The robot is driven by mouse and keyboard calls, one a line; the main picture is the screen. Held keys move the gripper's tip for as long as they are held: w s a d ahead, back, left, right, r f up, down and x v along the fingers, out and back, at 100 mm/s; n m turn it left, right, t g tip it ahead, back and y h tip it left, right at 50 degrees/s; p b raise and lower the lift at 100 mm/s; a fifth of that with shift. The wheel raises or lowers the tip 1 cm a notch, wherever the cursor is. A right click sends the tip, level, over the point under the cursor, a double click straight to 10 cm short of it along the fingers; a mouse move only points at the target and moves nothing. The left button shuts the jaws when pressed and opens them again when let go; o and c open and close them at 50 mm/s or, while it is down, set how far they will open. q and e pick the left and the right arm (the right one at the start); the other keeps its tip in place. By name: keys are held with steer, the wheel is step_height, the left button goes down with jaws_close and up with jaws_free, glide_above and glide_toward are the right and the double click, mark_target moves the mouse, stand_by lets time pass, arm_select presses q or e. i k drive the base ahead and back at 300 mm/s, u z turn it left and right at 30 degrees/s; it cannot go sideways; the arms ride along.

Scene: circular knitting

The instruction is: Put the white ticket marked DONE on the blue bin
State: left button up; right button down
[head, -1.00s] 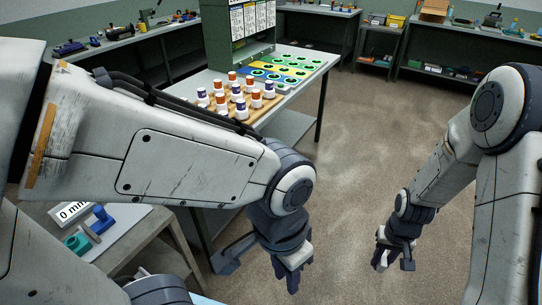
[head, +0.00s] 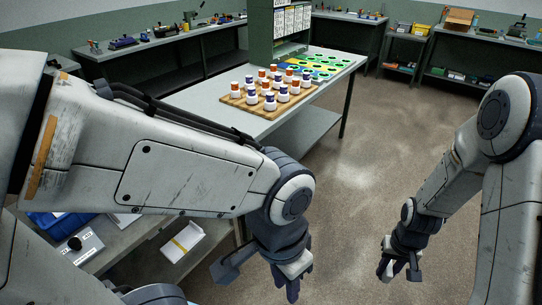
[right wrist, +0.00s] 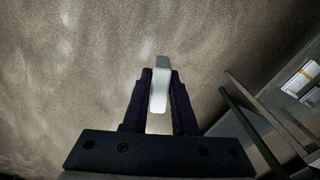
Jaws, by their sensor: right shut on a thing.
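My right gripper (head: 386,262) hangs over open floor at the right of the head view. In the right wrist view its two dark fingers are shut on a narrow white piece (right wrist: 160,88), seen nearly edge-on, with no marking readable. My left gripper (head: 290,278) hangs low at the middle; its fingertips are too small to tell whether they are open. A blue bin (head: 50,224) shows at the lower left on a grey table, partly hidden by my left arm. The right gripper is well away from it.
A bench (head: 205,97) with a wooden board of several capped cones (head: 268,88) and a colourful mat stands behind my left arm. The floor (head: 345,215) is clear.

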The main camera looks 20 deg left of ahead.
mark_target(80, 218)
steer(key=u, duration=2.2)
steer(key=i, duration=1)
steer(key=u, duration=0.05)
